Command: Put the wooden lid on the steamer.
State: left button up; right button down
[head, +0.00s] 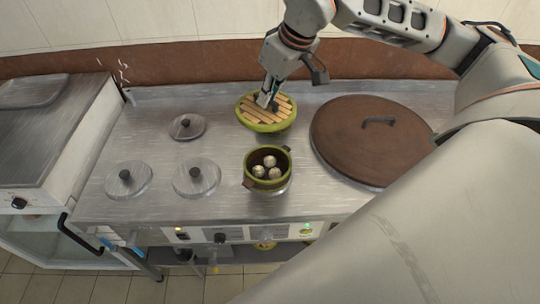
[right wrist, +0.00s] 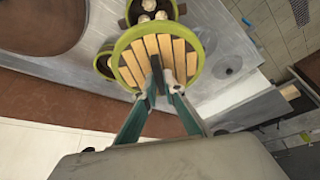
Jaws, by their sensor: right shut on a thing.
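The wooden lid (head: 281,103), round with pale slats and a green rim, is at the back middle of the counter, behind the steamer. My right gripper (head: 266,99) is shut on the lid's middle from above; the right wrist view shows its fingers (right wrist: 160,80) closed over the slats of the lid (right wrist: 132,64). I cannot tell how high the lid is. The steamer (head: 250,180), a small green-rimmed pot with side handles, stands open at the front middle with several pale dumplings (head: 268,167) inside. It shows partly in the right wrist view (right wrist: 176,12). My left gripper is not in view.
A large brown lid (head: 345,140) with a handle lies on the right. Several metal lids (head: 195,178) are set in the counter (head: 225,140) on the left. A green-rimmed round thing (right wrist: 100,66) is partly hidden beside the lid in the right wrist view.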

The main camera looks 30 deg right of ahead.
jog(key=shift+d+f, duration=0.15)
jog(key=shift+f, duration=0.05)
notch_tip(320, 180, down, 20)
jog(key=shift+r+b, duration=0.2)
jog(key=shift+b, duration=0.15)
jog(key=shift+f, duration=0.2)
jog(key=c, duration=2.1)
grip_release()
jog(key=shift+c, duration=0.2)
jog(key=shift+r, duration=0.1)
